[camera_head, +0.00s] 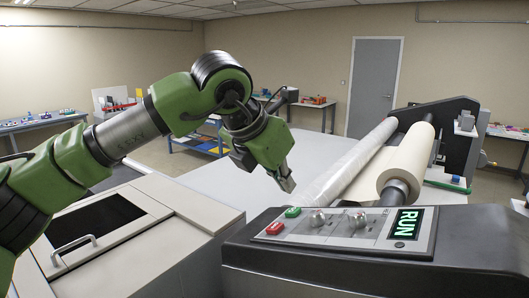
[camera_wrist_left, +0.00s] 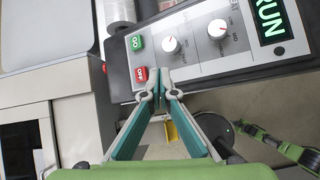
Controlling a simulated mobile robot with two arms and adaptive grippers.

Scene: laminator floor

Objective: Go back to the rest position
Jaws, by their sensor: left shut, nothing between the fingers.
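My left gripper (camera_head: 287,184) is above the left end of the laminator's control panel (camera_head: 345,228) in the head view. In the left wrist view the left gripper's fingertips (camera_wrist_left: 159,84) are together and empty, close to the red button (camera_wrist_left: 140,74). The green button (camera_wrist_left: 136,43) is beside the red one. Whether the fingertips touch the panel cannot be told. The display (camera_head: 407,224) reads RUN in green letters.
A light cabinet (camera_head: 187,212) with a handle stands at the left. A cream roll (camera_head: 407,155) and a film-covered roller (camera_head: 350,165) lie behind the panel. Tables with items line the walls. A grey door (camera_head: 374,88) is at the back.

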